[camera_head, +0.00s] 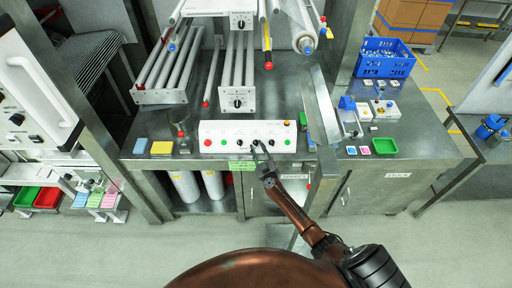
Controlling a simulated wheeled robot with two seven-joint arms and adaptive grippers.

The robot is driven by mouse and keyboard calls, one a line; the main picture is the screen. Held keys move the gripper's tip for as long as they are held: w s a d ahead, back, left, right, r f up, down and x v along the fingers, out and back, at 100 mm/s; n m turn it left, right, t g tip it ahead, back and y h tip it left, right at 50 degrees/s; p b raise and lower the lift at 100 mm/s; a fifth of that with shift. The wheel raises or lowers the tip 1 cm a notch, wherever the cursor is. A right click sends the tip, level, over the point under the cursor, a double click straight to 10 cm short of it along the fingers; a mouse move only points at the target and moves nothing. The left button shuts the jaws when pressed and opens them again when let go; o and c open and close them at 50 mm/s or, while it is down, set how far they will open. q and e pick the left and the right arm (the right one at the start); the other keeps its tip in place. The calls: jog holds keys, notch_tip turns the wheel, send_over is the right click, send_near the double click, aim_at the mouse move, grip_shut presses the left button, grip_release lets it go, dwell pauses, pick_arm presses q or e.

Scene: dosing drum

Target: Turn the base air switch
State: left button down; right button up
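A white control panel (222,133) stands at the front edge of the steel bench. It carries a row of small black switches with a red and a green button at each end. I cannot read which switch is the base air switch. My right gripper (259,149) reaches up from below to the panel's lower front, at the switches right of its middle. Its dark fingers overlap the switches there. I cannot tell whether they touch one or how far apart they are. My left gripper is not in view.
Roller frames (238,97) rise behind the panel. A blue sponge (140,146) and a yellow sponge (162,148) lie left of it. A slanted metal plate (322,110), a green tray (385,146) and a blue crate (384,64) are to the right.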

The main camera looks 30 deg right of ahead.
jog(key=shift+w+d, duration=0.1)
jog(key=shift+w, duration=0.8)
jog(key=shift+c, duration=0.2)
jog(key=c, duration=0.6)
grip_shut()
